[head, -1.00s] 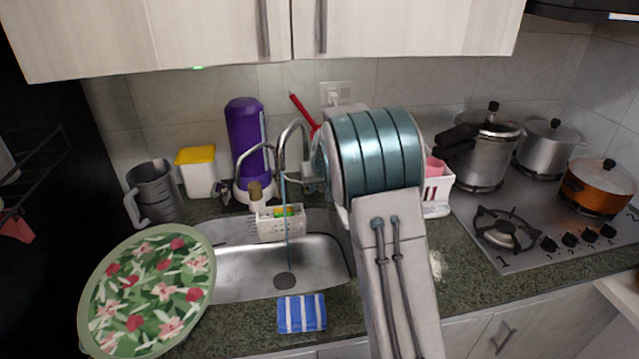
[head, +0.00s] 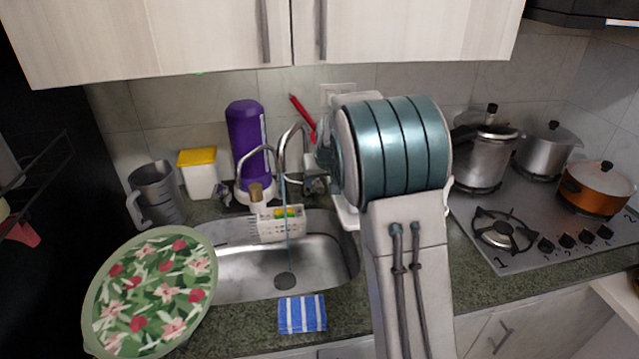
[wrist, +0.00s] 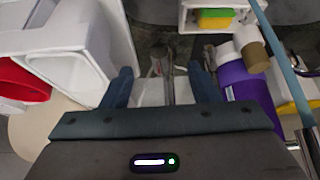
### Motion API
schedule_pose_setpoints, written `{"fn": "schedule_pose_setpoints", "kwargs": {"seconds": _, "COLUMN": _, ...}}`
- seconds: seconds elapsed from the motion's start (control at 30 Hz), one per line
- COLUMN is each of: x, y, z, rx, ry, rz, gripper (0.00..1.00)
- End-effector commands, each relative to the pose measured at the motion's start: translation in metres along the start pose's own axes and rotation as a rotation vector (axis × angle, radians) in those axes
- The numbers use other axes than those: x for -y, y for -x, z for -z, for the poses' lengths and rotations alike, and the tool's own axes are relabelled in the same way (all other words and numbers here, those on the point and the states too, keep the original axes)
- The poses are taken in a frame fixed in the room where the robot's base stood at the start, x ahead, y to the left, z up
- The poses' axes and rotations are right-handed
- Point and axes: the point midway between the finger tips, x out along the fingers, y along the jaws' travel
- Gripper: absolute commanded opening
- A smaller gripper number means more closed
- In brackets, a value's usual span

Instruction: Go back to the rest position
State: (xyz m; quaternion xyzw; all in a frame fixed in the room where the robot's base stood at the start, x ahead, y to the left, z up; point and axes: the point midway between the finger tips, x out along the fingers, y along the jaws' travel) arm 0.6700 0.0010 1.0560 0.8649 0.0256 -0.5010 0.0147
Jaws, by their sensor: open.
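My gripper shows in the wrist view (wrist: 162,84) with its two dark blue fingers apart. Nothing is held between them; faucet metal and the counter show past the gap. In the head view my own arm, a large teal joint and a grey link, fills the middle right and hides most of the gripper. The gripper's end of the arm is near the back of the counter, to the right of the sink faucet (head: 283,150).
The sink (head: 250,272) lies left of my arm. A purple bottle (head: 246,140) and yellow-lidded container (head: 200,172) stand behind it. A white caddy (head: 281,224) is at the sink's rear. The stove with an orange pot (head: 597,188) is at right. A floral tray (head: 150,290) is front left.

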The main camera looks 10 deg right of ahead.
Motion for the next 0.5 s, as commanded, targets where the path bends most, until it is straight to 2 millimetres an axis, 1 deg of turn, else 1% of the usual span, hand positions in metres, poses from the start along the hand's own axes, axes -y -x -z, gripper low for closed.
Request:
{"fn": "schedule_pose_setpoints", "kwargs": {"seconds": 0.03, "x": 0.0, "y": 0.007, "z": 0.001, "rx": -0.001, "ry": 0.0, "rz": 0.001, "gripper": 0.55}}
{"fn": "schedule_pose_setpoints", "kwargs": {"seconds": 0.2, "x": 0.0, "y": 0.017, "z": 0.001, "rx": 0.0, "ry": 0.001, "rz": 0.0, "gripper": 0.55}}
{"fn": "schedule_pose_setpoints", "kwargs": {"seconds": 0.5, "x": 0.0, "y": 0.017, "z": 0.0, "rx": 0.0, "ry": 0.001, "rz": 0.0, "gripper": 0.55}}
